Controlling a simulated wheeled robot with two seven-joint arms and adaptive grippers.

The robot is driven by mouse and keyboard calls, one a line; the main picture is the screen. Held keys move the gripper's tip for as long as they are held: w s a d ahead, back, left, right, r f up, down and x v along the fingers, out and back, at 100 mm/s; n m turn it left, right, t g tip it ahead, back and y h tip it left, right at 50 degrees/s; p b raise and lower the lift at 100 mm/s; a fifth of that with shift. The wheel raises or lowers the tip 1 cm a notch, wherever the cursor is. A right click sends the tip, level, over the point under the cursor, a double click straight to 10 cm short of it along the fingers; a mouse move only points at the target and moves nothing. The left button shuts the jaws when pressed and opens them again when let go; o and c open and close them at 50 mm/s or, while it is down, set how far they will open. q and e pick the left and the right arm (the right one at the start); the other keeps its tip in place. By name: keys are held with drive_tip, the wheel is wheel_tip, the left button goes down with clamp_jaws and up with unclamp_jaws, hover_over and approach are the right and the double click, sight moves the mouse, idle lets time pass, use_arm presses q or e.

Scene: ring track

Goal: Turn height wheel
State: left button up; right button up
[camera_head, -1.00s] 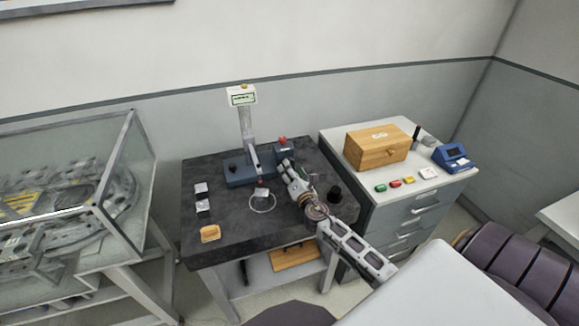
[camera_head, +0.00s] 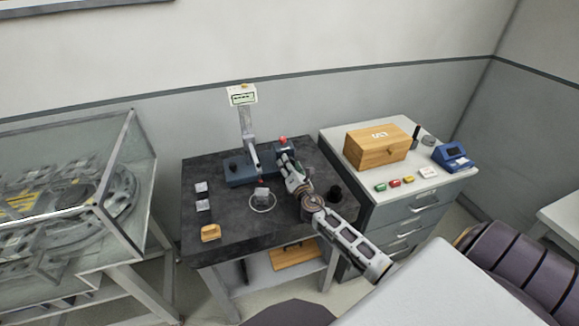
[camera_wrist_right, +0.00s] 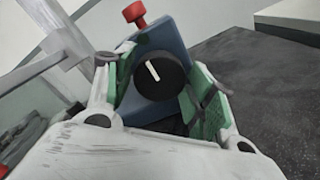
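The height wheel is a black round knob (camera_wrist_right: 158,75) with a white mark, on the face of a blue-grey block (camera_wrist_right: 165,40) in the right wrist view. My right gripper (camera_wrist_right: 165,95) has its two green-padded fingers apart, one on each side of the knob. I cannot tell whether the pads touch it. In the head view my right gripper (camera_head: 287,160) reaches the right end of the stand's blue base (camera_head: 240,172) and hides the knob. The stand's column carries a display (camera_head: 242,96). My left gripper is not in view.
A red button (camera_wrist_right: 134,12) tops the block. On the dark table (camera_head: 230,222) are a ring (camera_head: 262,209), small grey blocks (camera_head: 202,187) and a yellow block (camera_head: 210,232). Drawers (camera_head: 410,215) with a wooden box (camera_head: 378,148) stand at right.

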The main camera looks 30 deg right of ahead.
drive_tip(key=c, duration=0.5)
drive_tip(key=shift+c, duration=0.2)
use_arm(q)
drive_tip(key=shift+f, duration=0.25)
use_arm(e)
drive_tip(key=shift+m, duration=0.3)
drive_tip(key=shift+f+m+b, duration=0.1)
drive_tip(key=shift+m+b, duration=0.8)
drive_tip(key=shift+m, duration=0.2)
drive_tip(key=shift+m+b, duration=0.3)
drive_tip(key=shift+m, duration=0.5)
drive_tip(key=shift+m+b, duration=0.3)
drive_tip(key=shift+m, duration=0.7)
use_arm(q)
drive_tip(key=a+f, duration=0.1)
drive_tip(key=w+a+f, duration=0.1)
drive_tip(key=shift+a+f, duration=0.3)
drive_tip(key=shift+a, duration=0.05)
use_arm(e)
drive_tip(key=shift+m, duration=0.5)
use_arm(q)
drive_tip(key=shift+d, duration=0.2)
